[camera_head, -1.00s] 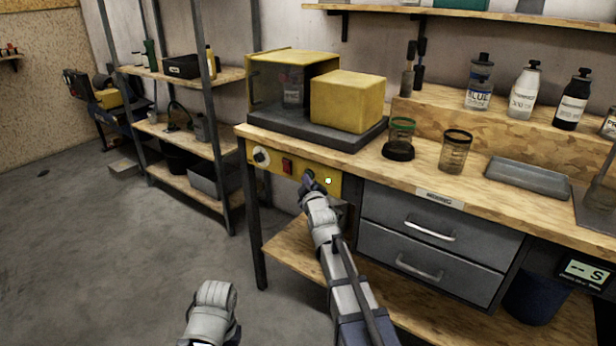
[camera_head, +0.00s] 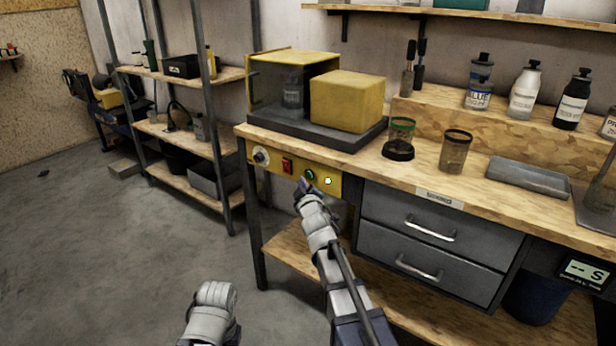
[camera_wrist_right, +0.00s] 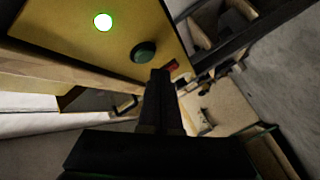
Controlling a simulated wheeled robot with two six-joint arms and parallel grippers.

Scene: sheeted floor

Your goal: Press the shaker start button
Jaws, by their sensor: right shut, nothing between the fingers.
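The shaker (camera_head: 262,116) stands on the left end of the bench, with a dark base, a clear-sided yellow housing holding a bottle, and a yellow block. The yellow control panel (camera_head: 268,177) is on the bench front below it. A round green button (camera_head: 310,174) is on the panel; it also shows in the wrist view (camera_wrist_right: 144,52). A small green light (camera_head: 328,181) glows to its right. My right gripper (camera_head: 302,186) is shut and empty, just below and in front of the button, apart from it. My left gripper is out of view; only part of that arm shows.
On the panel left of the green button are a red switch (camera_head: 287,166) and a white-rimmed knob (camera_head: 261,156). Grey drawers (camera_head: 432,237) lie to the right. A dark display (camera_head: 584,273) reads "-- S".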

